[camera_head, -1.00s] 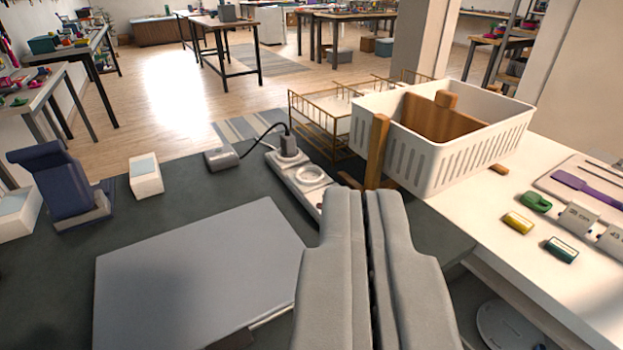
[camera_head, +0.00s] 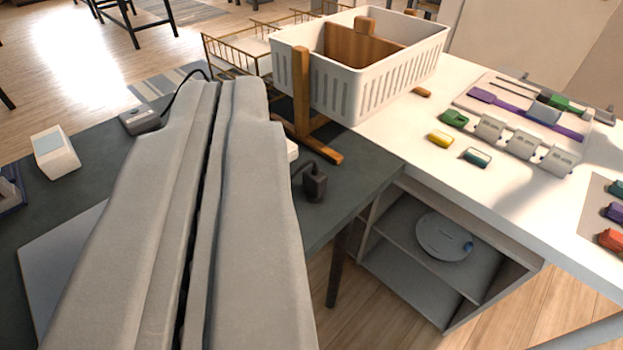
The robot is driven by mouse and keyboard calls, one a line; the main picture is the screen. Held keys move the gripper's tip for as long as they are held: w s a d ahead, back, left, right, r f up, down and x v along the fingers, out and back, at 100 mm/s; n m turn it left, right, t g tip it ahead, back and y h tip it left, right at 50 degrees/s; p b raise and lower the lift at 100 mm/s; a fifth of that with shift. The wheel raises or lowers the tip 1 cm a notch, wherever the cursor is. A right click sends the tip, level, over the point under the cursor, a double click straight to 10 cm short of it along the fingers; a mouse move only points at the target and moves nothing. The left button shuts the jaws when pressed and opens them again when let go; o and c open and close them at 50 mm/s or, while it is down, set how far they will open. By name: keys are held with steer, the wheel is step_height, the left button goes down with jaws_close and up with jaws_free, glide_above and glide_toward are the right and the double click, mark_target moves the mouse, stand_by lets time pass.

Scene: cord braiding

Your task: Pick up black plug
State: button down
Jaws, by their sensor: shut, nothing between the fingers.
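A small black plug (camera_head: 315,183) stands on the dark grey table (camera_head: 352,170), near its right edge, with a short dark cord at its left side. My gripper (camera_head: 219,92) is shut and empty, with its two long grey fingers pressed together. In the picture it lies left of the plug, and it does not touch it. The fingers hide most of the white power strip; only a small piece (camera_head: 292,150) shows beside them.
A grey adapter (camera_head: 140,119) with a black cable and a white box (camera_head: 55,153) lie to the left. A wooden stand (camera_head: 302,90) and a white basket (camera_head: 345,85) stand behind the plug. A white table (camera_head: 400,120) with small parts adjoins on the right, above an open shelf (camera_head: 415,260).

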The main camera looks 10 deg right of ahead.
stand_by(0.4)
steer(key=c, duration=1.7)
jaws_free()
steer(key=shift+w, duration=0.1)
steer(key=o, duration=0.6)
steer(key=shift+w+d+f+g, duration=0.15)
steer(key=shift+w+g, duration=0.45)
steer(key=shift+w, duration=0.6)
steer(key=n+g, duration=0.7)
steer(key=g, duration=0.9)
glide_above(315, 173)
step_height(315, 173, down, 12)
steer(key=f, duration=1.2)
steer(key=shift+w, duration=0.3)
steer(key=shift+s+f, duration=0.15)
steer(key=shift+f, duration=1.2)
steer(key=shift+s+f, duration=0.1)
steer(key=shift+f, duration=1.2)
